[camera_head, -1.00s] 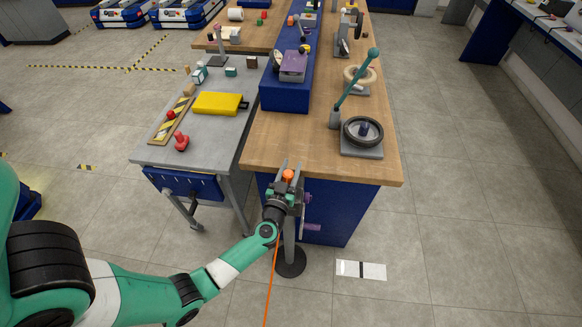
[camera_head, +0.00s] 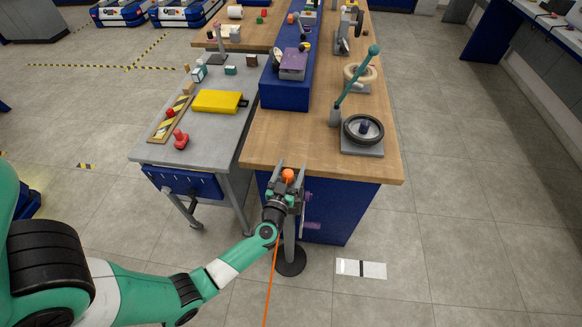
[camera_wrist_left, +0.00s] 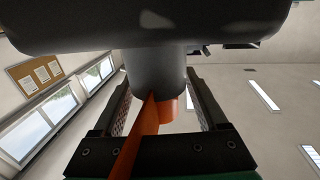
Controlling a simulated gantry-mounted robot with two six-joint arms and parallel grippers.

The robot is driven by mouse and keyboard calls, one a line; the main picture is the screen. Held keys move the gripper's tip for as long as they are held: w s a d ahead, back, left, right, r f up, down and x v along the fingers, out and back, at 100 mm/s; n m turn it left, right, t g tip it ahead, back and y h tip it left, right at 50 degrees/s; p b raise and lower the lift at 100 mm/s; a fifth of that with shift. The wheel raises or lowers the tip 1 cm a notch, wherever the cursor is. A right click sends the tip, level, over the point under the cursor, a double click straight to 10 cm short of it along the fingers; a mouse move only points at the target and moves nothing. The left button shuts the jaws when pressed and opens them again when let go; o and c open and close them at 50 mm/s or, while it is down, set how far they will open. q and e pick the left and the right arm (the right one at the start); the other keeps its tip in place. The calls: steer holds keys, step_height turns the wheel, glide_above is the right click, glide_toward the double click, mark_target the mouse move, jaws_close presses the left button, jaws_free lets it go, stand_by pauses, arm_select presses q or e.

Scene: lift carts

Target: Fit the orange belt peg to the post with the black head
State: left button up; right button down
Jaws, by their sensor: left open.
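The orange peg (camera_head: 288,175) shows as a round orange top between the fingers of my left gripper (camera_head: 290,170), in front of the wooden bench's near edge. The fingers are open, with gaps beside the peg. An orange belt (camera_head: 271,275) runs down from there and leaves the bottom of the picture. A grey post (camera_head: 289,245) stands on the floor beneath the gripper. In the left wrist view, the orange piece (camera_wrist_left: 168,106) and belt (camera_wrist_left: 134,140) meet a dark cylinder (camera_wrist_left: 155,70) under a wide black head (camera_wrist_left: 150,28). How they join is partly hidden. My right gripper is out of view.
The wooden bench (camera_head: 270,140) lies just beyond the gripper, with a black wheel (camera_head: 363,131) and a green-knobbed lever (camera_head: 356,85). A grey cart (camera_head: 190,145) with a yellow box (camera_head: 217,101) stands left. Floor to the right is mostly clear.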

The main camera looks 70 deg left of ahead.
arm_select(q)
steer(key=p+v, duration=0.3)
steer(key=v, duration=0.8)
steer(key=shift+d, duration=0.1)
